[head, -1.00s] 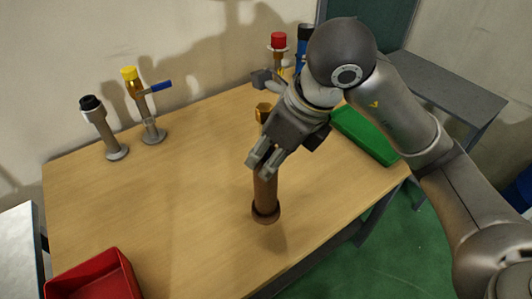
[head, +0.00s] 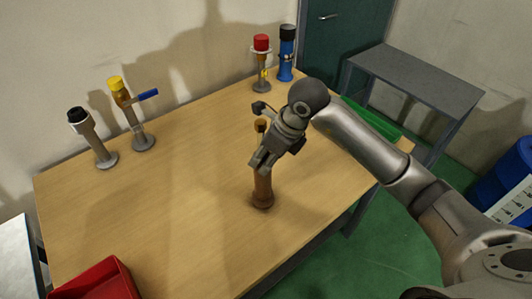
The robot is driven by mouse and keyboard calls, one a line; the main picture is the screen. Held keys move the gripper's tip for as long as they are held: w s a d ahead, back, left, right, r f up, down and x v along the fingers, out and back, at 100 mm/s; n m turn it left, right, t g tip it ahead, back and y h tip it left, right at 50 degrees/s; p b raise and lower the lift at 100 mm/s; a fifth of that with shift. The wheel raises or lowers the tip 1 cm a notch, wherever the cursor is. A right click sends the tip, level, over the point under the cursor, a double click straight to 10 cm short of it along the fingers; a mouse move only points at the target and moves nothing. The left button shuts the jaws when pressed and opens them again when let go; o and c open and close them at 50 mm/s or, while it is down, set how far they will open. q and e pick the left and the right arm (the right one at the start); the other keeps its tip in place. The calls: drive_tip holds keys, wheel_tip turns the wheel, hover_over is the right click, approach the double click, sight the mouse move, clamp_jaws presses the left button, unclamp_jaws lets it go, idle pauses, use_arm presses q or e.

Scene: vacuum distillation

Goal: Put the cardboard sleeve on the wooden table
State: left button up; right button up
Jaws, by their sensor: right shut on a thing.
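The cardboard sleeve (head: 263,188) is a brown upright tube with a wider ring at its foot. It stands over the right part of the wooden table (head: 170,205); its foot looks at or very near the tabletop, and I cannot tell for sure whether it touches. My right gripper (head: 262,168) comes down from above and is shut on the sleeve's upper part, which its fingers partly hide. My left gripper is not in view.
Capped fittings with black (head: 92,138), yellow (head: 131,112) and red (head: 262,62) tops stand along the back, beside a blue cylinder (head: 286,54). A red bin (head: 100,280) is front left, a green tray (head: 375,118) right. The table's middle is clear.

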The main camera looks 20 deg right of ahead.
drive_tip(key=shift+f, duration=0.15)
drive_tip(key=shift+f, duration=0.2)
drive_tip(key=o, duration=1.3)
drive_tip(key=shift+o, duration=0.2)
